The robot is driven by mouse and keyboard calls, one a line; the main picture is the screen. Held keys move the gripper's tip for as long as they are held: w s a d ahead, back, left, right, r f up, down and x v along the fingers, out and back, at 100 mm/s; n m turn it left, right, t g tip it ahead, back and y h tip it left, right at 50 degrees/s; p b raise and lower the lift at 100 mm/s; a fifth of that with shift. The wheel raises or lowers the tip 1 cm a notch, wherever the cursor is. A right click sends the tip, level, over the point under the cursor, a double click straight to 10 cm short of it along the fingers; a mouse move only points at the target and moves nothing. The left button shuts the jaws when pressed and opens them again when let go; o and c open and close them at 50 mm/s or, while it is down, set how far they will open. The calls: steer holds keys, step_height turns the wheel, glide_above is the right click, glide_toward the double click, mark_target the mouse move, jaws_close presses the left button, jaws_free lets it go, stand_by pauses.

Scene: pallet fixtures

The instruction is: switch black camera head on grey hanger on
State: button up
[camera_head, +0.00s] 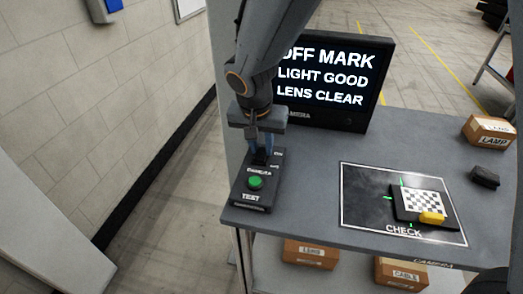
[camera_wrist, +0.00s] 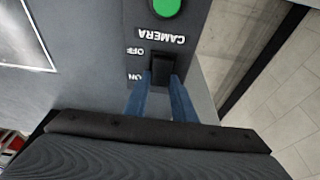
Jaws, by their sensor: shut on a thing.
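A dark control box (camera_head: 256,190) marked CAMERA stands at the table's left edge, with a green TEST button (camera_head: 255,183). Its black switch (camera_wrist: 162,66) sits beside the OFF and ON labels in the wrist view. My gripper (camera_head: 262,156) points down at the box, its blue fingers (camera_wrist: 161,88) closed on the switch near the ON label. The fingers partly hide the switch, and I cannot tell its exact setting. I cannot make out a black camera head or a grey hanger in either view.
A screen (camera_head: 335,82) behind reads OFF MARK, LIGHT GOOD, LENS CLEAR. A black item (camera_head: 485,177) and a LAMP box (camera_head: 488,132) lie right. Boxes sit on the shelf below.

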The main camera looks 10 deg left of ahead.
steer(key=b, duration=0.2)
steer(key=shift+f+t+b, duration=0.1)
steer(key=shift+t+b, duration=0.3)
steer(key=shift+s+b, duration=0.15)
steer(key=shift+b, duration=0.55)
steer(key=shift+r, duration=0.2)
steer(key=o, duration=1.1)
steer(key=shift+c, duration=0.2)
steer(key=v, duration=0.7)
steer(key=shift+s+r+b, duration=0.3)
steer(key=shift+b, duration=0.05)
steer(key=shift+a+r, duration=0.1)
